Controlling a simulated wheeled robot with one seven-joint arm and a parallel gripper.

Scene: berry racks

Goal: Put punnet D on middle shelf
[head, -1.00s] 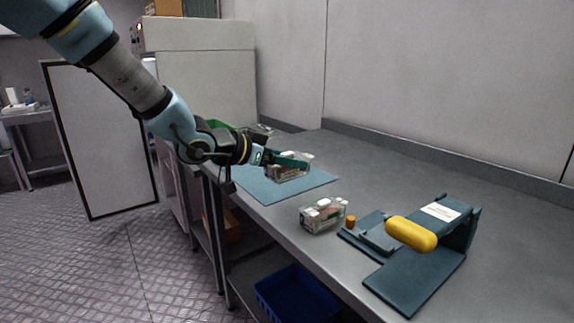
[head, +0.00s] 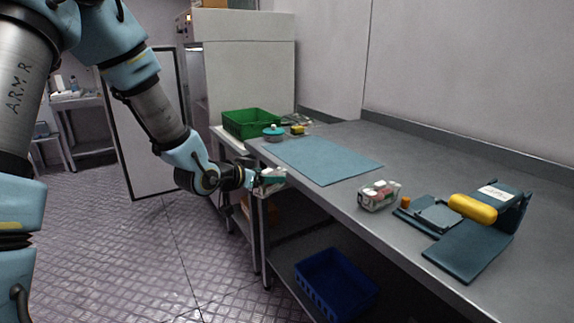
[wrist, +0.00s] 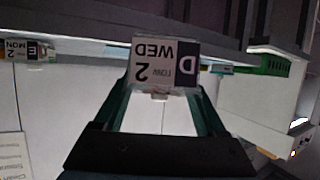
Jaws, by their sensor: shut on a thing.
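Punnet D (wrist: 165,65) carries a label with a D and the words WED and 2, upside down in the wrist view. My gripper (wrist: 163,90) is shut on it, with one green finger on each side. In the head view my gripper (head: 262,179) holds the punnet (head: 271,183) in the air at the counter's front edge. The fridge-like cabinet (head: 245,60) stands at the back left with its door (head: 158,130) swung open. Its inner shelves are mostly hidden from the head camera.
A blue mat (head: 322,158) lies on the counter (head: 400,150). Another punnet (head: 379,195) stands beside an orange cap and a dark scale-like device with a yellow handle (head: 472,208). A green crate (head: 250,122) is near the cabinet. A blue crate (head: 335,284) sits below; floor at left is clear.

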